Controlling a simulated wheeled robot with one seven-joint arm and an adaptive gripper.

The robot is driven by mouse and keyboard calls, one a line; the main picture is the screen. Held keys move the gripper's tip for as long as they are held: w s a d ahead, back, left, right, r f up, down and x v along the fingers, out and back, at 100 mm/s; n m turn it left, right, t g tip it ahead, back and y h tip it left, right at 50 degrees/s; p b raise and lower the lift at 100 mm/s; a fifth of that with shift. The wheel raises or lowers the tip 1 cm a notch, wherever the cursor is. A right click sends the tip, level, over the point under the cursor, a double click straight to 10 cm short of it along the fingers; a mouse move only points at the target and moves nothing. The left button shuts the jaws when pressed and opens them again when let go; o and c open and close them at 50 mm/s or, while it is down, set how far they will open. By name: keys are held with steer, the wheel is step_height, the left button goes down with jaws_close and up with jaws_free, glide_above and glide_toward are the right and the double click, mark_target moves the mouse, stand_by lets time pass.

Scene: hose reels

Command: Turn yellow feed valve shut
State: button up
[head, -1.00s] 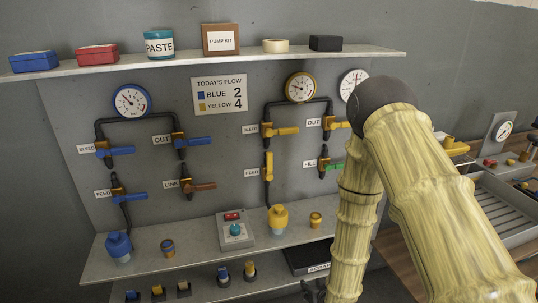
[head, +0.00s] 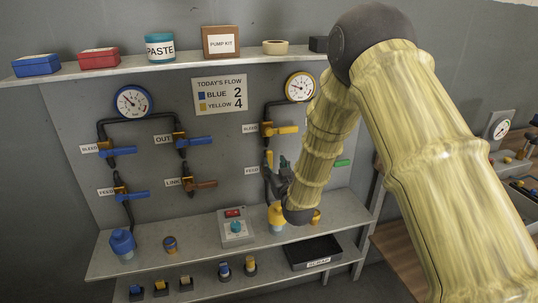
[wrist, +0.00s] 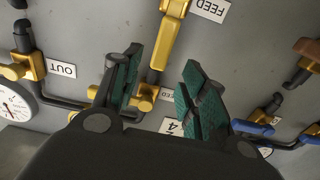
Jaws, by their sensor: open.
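The yellow feed valve (head: 269,157) is on the grey panel beside its FEED label, partly hidden by my gripper (head: 278,170) in the head view. In the wrist view its yellow lever (wrist: 163,48) stands in line with the pipe, with the valve body at the picture's top edge. My gripper (wrist: 162,60) is open and empty, its teal-padded fingers on either side of the lever as seen there. I cannot tell whether the fingertips reach around it in depth. No contact is visible.
The yellow bleed valve (head: 283,130) is just above, also close to the fingers in the wrist view (wrist: 146,97). A shelf below holds a yellow bottle (head: 276,217) and a button box (head: 235,228). My arm hides the yellow out valve and most of the green fill valve (head: 342,163).

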mark_target(270, 157)
steer(key=p+x, duration=0.2)
steer(key=x, duration=0.5)
steer(key=shift+w, duration=0.25)
jaws_close()
